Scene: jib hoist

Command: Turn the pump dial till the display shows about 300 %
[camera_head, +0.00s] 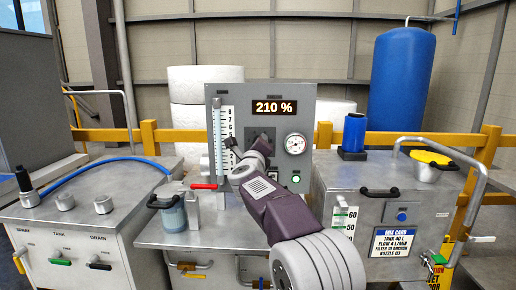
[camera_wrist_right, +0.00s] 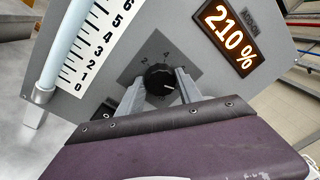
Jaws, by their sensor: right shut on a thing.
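The pump dial is a black round knob (camera_wrist_right: 160,80) on a dark square plate with numbers, seen in the right wrist view. My right gripper (camera_wrist_right: 160,92) is shut on the knob, one finger on each side of it. The knob's white mark points to the right in that view. The display (camera_head: 274,107) reads 210 % in orange digits, and it also shows in the right wrist view (camera_wrist_right: 228,37). In the head view my right gripper (camera_head: 244,150) reaches the grey panel (camera_head: 300,103) and hides the knob. My left gripper is not in view.
A round gauge (camera_head: 295,144) and a green button (camera_head: 296,179) are right of my gripper. A scaled tube (camera_head: 217,140) is at its left. A red-handled valve (camera_head: 203,186) and a jug (camera_head: 173,215) stand on the bench below.

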